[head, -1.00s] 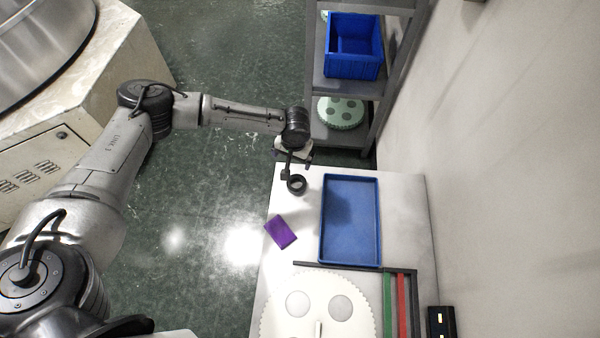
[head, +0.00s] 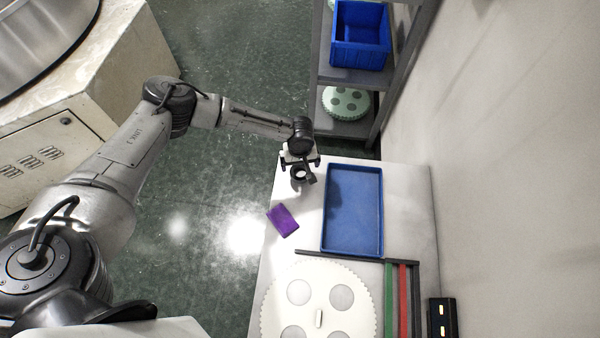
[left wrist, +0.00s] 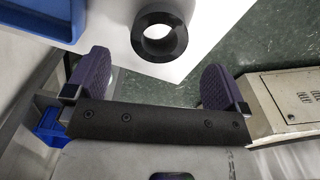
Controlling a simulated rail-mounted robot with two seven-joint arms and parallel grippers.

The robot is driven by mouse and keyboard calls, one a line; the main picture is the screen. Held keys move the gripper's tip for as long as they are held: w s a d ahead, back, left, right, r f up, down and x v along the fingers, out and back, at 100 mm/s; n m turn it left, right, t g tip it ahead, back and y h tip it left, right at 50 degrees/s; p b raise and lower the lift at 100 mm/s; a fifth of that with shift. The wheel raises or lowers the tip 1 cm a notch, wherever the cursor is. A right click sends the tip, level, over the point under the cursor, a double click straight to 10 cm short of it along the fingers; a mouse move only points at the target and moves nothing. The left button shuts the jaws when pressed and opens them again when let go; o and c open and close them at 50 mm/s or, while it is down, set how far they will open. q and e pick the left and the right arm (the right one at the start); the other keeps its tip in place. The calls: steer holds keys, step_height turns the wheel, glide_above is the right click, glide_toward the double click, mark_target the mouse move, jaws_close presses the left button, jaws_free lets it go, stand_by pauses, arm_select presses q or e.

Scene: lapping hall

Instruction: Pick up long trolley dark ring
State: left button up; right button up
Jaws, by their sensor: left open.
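The dark ring (head: 297,179) lies on the far left end of the white-topped table (head: 405,200). It also shows whole in the left wrist view (left wrist: 151,17), with its round hole facing the camera. My left gripper (head: 299,167) is open and empty, over the table's far left corner right by the ring. In the head view it partly covers the ring. In the left wrist view the purple-padded fingers of my left gripper (left wrist: 156,84) are wide apart, and the ring appears beyond them, not between the pads. My right gripper is not in view.
A blue tray (head: 325,240) lies right of the ring, and a purple block (head: 283,220) nearer. A white perforated disc (head: 320,285) and red and green strips (head: 403,300) are at the near end. A grey shelf (head: 345,128) with a blue bin (head: 360,55) stands beyond.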

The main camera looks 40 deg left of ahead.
mark_target(300, 175)
arm_select(q)
steer(key=shift+s+d+f+b, duration=0.1)
steer(key=shift+f+b, duration=0.3)
steer(key=shift+f, duration=2.55)
steer(key=c, duration=1)
